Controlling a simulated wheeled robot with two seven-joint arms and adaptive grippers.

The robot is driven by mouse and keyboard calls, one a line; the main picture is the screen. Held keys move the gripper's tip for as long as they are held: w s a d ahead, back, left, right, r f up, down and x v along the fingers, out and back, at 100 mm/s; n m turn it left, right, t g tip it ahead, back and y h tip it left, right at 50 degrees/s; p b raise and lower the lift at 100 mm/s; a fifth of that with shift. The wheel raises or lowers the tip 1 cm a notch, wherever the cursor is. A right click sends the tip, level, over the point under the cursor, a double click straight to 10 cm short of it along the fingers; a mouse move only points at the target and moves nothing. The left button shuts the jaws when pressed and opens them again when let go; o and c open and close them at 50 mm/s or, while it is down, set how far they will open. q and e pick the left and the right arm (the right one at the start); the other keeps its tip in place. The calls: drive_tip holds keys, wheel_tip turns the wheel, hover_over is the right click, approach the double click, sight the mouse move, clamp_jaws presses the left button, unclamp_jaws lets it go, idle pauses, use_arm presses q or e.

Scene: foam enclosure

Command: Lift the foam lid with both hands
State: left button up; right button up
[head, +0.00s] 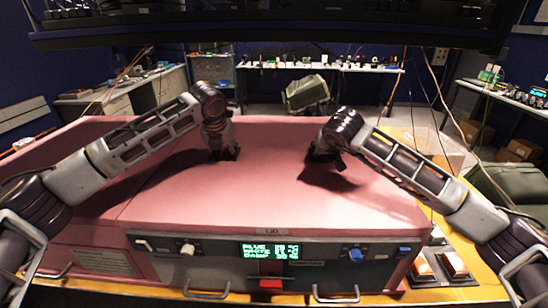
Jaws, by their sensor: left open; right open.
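The pink foam lid (240,196) lies flat and closed on top of a wide enclosure, with a small label at its front edge. My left gripper (225,153) points down over the back middle part of the lid. My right gripper (324,155) points down over the back right part of the lid, with a dark shadow beside it. Both are open and hold nothing that I can see. The fingertips are small and dark, and I cannot tell whether they touch the lid.
The enclosure's front panel (220,255) has knobs, a green-lit display (270,250) and metal handles. A yellow table edge (455,292) and switch boxes (453,265) lie at the right. A long bench (330,68) stands behind. A dark overhead beam (270,36) crosses the top.

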use_arm(q)
clamp_jaws()
use_arm(e)
clamp_jaws()
use_arm(q)
drive_tip(key=shift+r, duration=0.2)
use_arm(e)
drive_tip(key=shift+r, duration=0.2)
